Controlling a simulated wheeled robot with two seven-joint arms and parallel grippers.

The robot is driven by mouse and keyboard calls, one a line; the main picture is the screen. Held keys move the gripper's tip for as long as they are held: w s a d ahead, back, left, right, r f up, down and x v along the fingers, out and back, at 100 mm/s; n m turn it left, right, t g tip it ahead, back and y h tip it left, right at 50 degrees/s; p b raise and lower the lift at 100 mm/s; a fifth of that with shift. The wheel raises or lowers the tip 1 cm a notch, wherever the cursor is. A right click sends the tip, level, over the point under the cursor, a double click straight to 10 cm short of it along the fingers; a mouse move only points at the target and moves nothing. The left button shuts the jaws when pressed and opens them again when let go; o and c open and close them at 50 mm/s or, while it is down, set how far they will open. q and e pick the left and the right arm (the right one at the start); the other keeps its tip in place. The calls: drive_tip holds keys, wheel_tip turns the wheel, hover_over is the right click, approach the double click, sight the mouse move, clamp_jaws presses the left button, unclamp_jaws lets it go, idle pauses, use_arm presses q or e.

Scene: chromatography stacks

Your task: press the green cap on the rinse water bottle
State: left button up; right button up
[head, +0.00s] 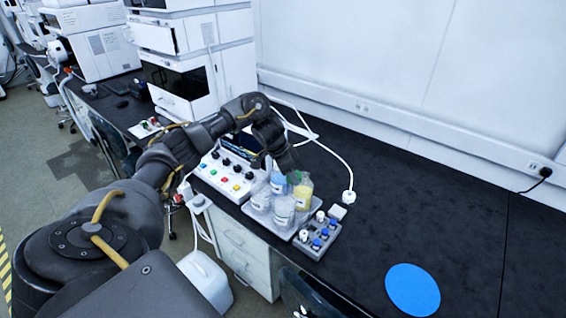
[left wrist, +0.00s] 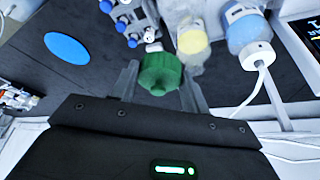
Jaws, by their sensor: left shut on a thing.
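My left gripper (head: 287,166) reaches over a cluster of bottles on a tray (head: 281,233). Whether the cap sits on a bottle is hidden from me. A bottle with yellow contents (head: 303,196) stands at the cluster's right, a clear bottle (head: 283,210) with a pale label in front, and a blue one (head: 278,183) behind. I cannot read which is rinse water. My right gripper is out of view.
A grey rack (head: 318,236) with blue- and white-capped vials stands right of the bottles. A control box (head: 226,176) with coloured buttons is at their left. A blue disc (head: 412,290) lies on the black bench, which is mostly clear to the right. A white cable (head: 335,158) runs behind.

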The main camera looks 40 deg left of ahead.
use_arm(q)
drive_tip(key=a, duration=0.3)
drive_tip(key=b, duration=0.5)
hover_over(286, 192)
drive_tip(key=f, duration=0.3)
drive_tip(key=s+f, duration=0.1)
drive_tip(key=shift+a+f, duration=0.25)
drive_tip(key=shift+f, duration=0.3)
drive_tip(key=shift+f+b, duration=0.3)
drive_tip(key=shift+f, duration=0.4)
drive_tip(key=shift+s+a+p, duration=0.1)
drive_tip(key=shift+p, duration=0.4)
drive_tip(key=shift+p, duration=0.45)
drive_tip(key=shift+f+p, duration=0.15)
drive_tip(key=shift+p, duration=0.2)
idle(1.1)
drive_tip(key=shift+p, duration=0.45)
